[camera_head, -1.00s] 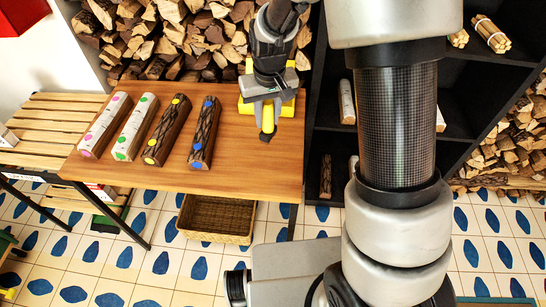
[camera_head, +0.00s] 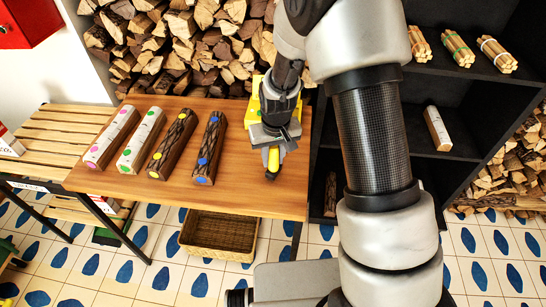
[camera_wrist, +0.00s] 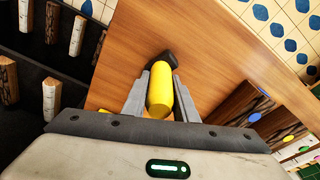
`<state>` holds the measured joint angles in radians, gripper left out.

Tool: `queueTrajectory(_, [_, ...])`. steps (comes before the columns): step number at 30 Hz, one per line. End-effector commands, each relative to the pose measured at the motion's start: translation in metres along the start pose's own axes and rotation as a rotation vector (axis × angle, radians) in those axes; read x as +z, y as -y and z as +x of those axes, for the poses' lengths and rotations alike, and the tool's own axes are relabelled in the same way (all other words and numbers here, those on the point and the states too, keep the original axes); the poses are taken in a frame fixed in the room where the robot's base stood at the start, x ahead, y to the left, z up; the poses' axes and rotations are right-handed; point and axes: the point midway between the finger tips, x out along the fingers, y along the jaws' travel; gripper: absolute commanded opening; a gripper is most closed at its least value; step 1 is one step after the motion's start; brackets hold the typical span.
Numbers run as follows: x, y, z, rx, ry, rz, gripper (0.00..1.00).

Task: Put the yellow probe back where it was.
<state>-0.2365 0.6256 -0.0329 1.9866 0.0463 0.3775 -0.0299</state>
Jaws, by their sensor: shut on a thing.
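The yellow probe (camera_head: 273,158) is between the two fingers of my gripper (camera_head: 272,166), over the right part of the wooden table (camera_head: 240,190). In the wrist view, the probe (camera_wrist: 160,95) is a yellow cylinder with a dark end, and the grey fingers of my gripper (camera_wrist: 160,100) are shut on its sides. Wood shows all around it; whether it touches the table I cannot tell. A yellow object (camera_head: 253,104) stands on the table behind my gripper, mostly hidden by my arm.
Split logs with coloured dots lie left of my gripper, the nearest being the blue-dotted log (camera_head: 209,148). A black shelf (camera_head: 395,180) with stick bundles stands to the right. A wicker basket (camera_head: 218,236) is under the table. The table's front right is clear.

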Motion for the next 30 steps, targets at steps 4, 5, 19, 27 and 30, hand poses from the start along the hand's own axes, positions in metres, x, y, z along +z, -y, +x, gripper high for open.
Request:
queueTrajectory(4, [0.001,0.0,0.004,0.0,0.0,0.0,0.28])
queueTrajectory(5, [0.0,0.0,0.003,0.0,0.0,0.0,0.33])
queueTrajectory(19, [-0.001,0.0,-0.005,0.0,-0.001,0.0,0.45])
queueTrajectory(27, [-0.002,0.0,-0.058,0.0,-0.006,-0.001,0.45])
queueTrajectory(30, [-0.002,0.0,-0.079,0.0,-0.005,-0.001,0.45])
